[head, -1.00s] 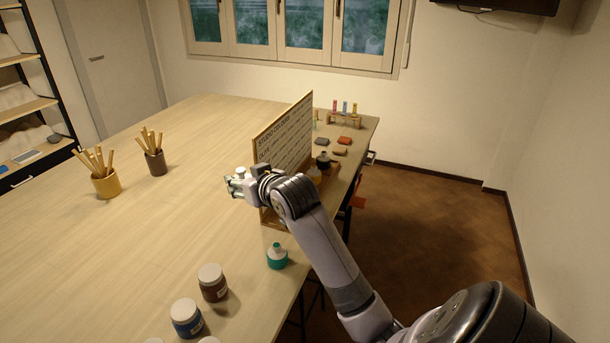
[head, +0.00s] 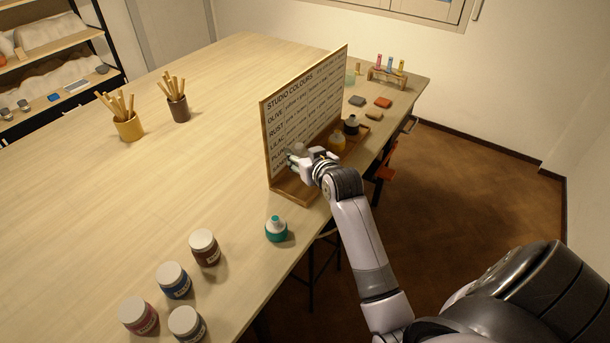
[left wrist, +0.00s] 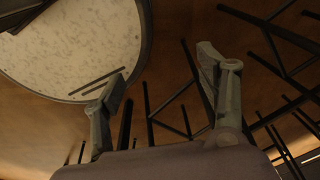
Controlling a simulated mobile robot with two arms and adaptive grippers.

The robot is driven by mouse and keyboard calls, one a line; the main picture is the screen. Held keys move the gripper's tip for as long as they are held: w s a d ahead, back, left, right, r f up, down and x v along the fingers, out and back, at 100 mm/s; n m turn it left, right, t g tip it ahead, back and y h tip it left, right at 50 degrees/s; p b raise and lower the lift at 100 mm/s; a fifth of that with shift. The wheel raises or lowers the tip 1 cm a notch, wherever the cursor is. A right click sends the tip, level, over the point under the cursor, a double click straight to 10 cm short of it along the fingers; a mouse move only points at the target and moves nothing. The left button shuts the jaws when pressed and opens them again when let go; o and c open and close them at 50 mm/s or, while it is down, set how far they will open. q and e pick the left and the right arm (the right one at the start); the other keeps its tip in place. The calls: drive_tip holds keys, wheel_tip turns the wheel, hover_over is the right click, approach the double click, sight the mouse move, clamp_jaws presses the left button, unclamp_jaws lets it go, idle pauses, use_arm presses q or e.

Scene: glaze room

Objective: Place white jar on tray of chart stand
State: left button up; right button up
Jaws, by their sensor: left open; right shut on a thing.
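The chart stand (head: 276,141) is an upright wooden board headed "STUDIO COLOURS", with a wooden tray (head: 293,190) along its foot. My right gripper (head: 297,160) is shut close to the lower near part of the board, above the near end of the tray. It is shut on a small pale thing (head: 298,148), likely the white jar, mostly hidden by the fingers. I cannot tell whether it touches the tray. My left gripper (left wrist: 160,72) is open and empty in the left wrist view.
A teal bottle (head: 276,230) stands near the table edge. Several lidded jars, one brown (head: 205,249), stand at the front. Two pots of sticks, one yellow (head: 129,127), are at left. The table's middle (head: 210,160) is clear. A round pale top (left wrist: 75,45) is near my left gripper.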

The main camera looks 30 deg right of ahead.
wheel_tip(320, 180, down, 5)
drive_tip(key=shift+d+f, duration=0.1)
wheel_tip(320, 180, down, 3)
drive_tip(key=shift+f+p, duration=0.1)
drive_tip(key=shift+p, duration=0.35)
use_arm(q)
drive_tip(key=shift+d+r, duration=0.55)
drive_tip(key=shift+d, duration=0.35)
use_arm(e)
drive_tip(key=shift+f, duration=0.3)
drive_tip(key=shift+f, duration=0.1)
drive_tip(key=o, duration=1.4)
use_arm(q)
drive_tip(key=shift+f+b, duration=0.85)
drive_tip(key=shift+b, duration=0.05)
use_arm(e)
drive_tip(key=v, duration=1.2)
